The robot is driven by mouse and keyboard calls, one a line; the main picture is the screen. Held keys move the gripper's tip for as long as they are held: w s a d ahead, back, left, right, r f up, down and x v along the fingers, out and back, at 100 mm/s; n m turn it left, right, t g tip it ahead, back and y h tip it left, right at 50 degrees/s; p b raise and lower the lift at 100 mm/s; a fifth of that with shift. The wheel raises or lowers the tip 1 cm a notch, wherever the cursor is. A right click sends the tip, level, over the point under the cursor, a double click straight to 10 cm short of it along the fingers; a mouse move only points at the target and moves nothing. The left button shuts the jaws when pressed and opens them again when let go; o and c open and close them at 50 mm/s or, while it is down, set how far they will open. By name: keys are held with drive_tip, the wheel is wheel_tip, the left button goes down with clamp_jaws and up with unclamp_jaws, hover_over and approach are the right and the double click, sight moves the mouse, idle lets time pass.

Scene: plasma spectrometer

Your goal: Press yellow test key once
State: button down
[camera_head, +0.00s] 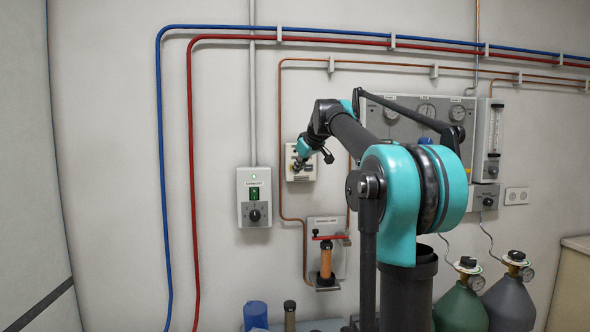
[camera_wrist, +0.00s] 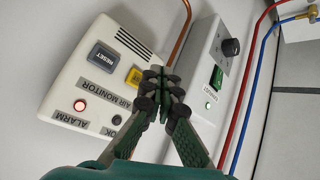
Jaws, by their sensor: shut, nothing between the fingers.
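The yellow key (camera_wrist: 134,76) shows in the wrist view on the face of a white air monitor box (camera_wrist: 62,70). It sits just left of my gripper (camera_wrist: 160,82), which is shut and empty. The fingertips overlap the key's right side in the picture; I cannot tell whether they touch it.
The alarm lamp (camera_wrist: 80,106) glows red. An exhaust control box (camera_head: 254,197) with a green switch and a dark knob is on the wall left of the monitor. Below the monitor is a wall bracket with an orange tube (camera_head: 326,261). Blue and red pipes run along the wall.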

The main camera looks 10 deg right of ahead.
drive_tip(key=s, duration=0.3)
drive_tip(key=shift+s, duration=0.2)
idle(0.5)
drive_tip(key=s+f+m+g, duration=0.1)
drive_tip(key=s+f, duration=0.4)
drive_tip(key=f, duration=0.4)
drive_tip(key=s+d+f+m+g+h, duration=0.1)
drive_tip(key=s+f+m, duration=0.1)
drive_tip(key=s+f, duration=0.55)
drive_tip(key=s+f+m+g, duration=0.1)
drive_tip(key=s+f, duration=0.3)
drive_tip(key=f, duration=0.7)
drive_tip(key=s+d+f+m+g+h, duration=0.1)
drive_tip(key=s+f, duration=0.9)
drive_tip(key=s, duration=0.1)
drive_tip(key=s+d+f+m+h, duration=0.1)
drive_tip(key=s+f+m, duration=0.1)
drive_tip(key=s+f, duration=0.9)
drive_tip(key=shift+s+d+f+m+g, duration=0.3)
drive_tip(key=shift+s+d+g, duration=0.1)
drive_tip(key=shift+s, duration=0.2)
